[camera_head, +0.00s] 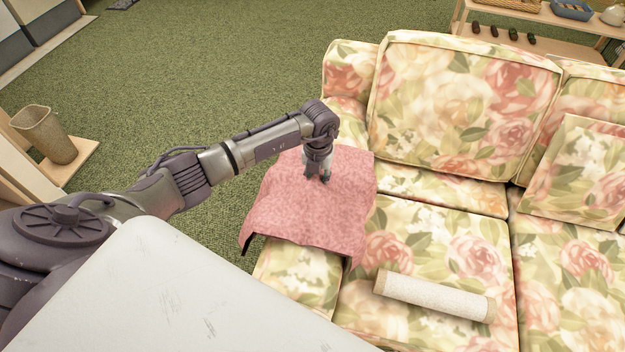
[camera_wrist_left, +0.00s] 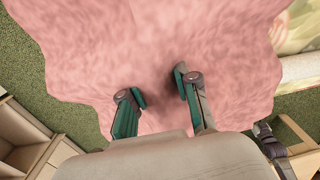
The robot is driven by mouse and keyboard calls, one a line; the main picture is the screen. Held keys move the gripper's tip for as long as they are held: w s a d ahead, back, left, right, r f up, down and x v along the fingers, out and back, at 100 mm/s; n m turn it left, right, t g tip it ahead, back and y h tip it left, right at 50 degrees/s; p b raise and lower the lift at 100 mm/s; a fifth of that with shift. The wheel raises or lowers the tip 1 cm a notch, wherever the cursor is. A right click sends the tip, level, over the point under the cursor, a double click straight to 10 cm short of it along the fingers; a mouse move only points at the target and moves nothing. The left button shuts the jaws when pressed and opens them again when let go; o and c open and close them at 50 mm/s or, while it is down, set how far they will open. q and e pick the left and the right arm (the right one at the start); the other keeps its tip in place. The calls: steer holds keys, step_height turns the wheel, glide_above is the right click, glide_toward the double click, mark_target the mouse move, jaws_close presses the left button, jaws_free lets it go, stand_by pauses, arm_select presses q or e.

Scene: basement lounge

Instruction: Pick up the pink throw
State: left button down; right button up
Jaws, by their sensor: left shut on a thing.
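The pink throw (camera_head: 315,210) is draped over the left arm of the floral sofa, and its near corner hangs down at the left. My left gripper (camera_head: 318,178) points down at the upper part of the throw and is shut on it. In the left wrist view the pink throw (camera_wrist_left: 150,45) fills most of the picture. The two fingers of my left gripper (camera_wrist_left: 160,98) press into the cloth there, with a fold of it between them. The fingertips are partly hidden in the cloth. My right gripper is not in view.
The floral sofa (camera_head: 430,230) has a white roll (camera_head: 434,295) on its seat and a loose cushion (camera_head: 580,175) at the right. A wicker bin (camera_head: 45,135) stands at the left. A low shelf (camera_head: 520,45) stands behind the sofa. Green carpet (camera_head: 220,80) is clear behind the arm.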

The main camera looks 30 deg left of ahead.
arm_select(q)
step_height(320, 180, up, 18)
stand_by(0.6)
stand_by(0.4)
